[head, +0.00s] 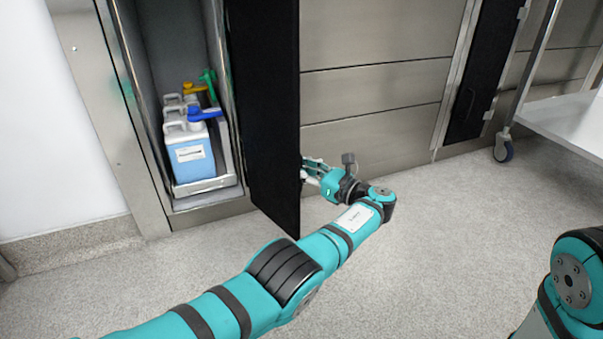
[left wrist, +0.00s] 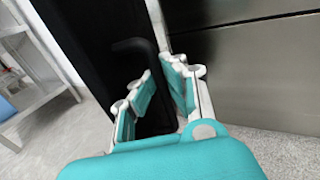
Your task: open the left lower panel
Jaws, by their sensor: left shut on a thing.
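The left lower panel (head: 265,110), tall and black, stands swung out from the steel wall, so the compartment (head: 170,50) to its left is open. My left gripper (head: 308,172) is at the panel's right side, low down; its fingertips are partly hidden behind the panel edge. In the left wrist view the black panel (left wrist: 85,40) fills the left-centre, and a dark bent handle (left wrist: 132,44) runs down between the fingers of my left gripper (left wrist: 163,95), which is shut on it. My right gripper is out of view; only part of my right arm shows.
Canisters (head: 190,150) with coloured caps stand on a tray (head: 205,184) in the open compartment. Another black panel (head: 480,70) is at the right of the steel wall (head: 375,90). A wheeled white cart (head: 570,115) stands far right. The grey floor (head: 440,230) between is clear.

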